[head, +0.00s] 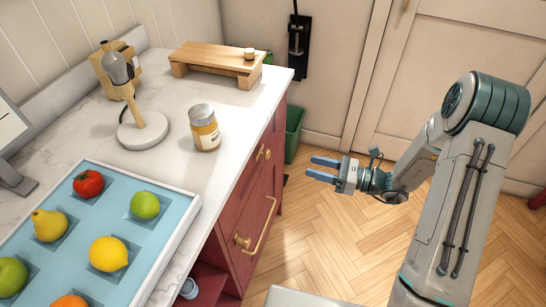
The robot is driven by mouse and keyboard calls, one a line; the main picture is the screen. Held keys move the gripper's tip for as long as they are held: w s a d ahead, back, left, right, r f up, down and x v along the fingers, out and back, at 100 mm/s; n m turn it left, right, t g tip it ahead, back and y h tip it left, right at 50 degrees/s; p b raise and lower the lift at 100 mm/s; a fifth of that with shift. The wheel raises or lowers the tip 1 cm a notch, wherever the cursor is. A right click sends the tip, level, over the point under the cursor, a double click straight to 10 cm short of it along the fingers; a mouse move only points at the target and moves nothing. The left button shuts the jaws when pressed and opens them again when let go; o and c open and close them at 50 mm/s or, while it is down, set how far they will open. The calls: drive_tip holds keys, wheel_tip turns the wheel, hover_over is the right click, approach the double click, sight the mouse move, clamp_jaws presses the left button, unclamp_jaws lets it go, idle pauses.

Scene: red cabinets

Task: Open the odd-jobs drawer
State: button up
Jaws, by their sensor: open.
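A red cabinet (229,262) stands under the white counter, its front seen at a steep angle. A drawer front (247,212) on it carries a long brass bar handle (265,226). A smaller brass handle (263,153) sits on the front farther along. No label shows, so I cannot tell which front is the odd-jobs drawer. The fronts look closed. My gripper (314,168) is open and empty, with blue fingers pointing left toward the cabinet. It hangs over the floor to the right of the handles, apart from them.
An open red shelf (207,285) shows at the bottom. A green bin (294,130) stands past the cabinet. The wooden floor (310,235) before the cabinet is clear.

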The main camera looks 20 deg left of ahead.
sight(269, 155)
drive_tip(key=a, duration=0.8)
drive_tip(key=w+a, duration=0.1)
drive_tip(key=a, duration=0.4)
drive_tip(key=shift+a, duration=0.1)
clamp_jaws()
drive_tip(key=shift+s, duration=0.1)
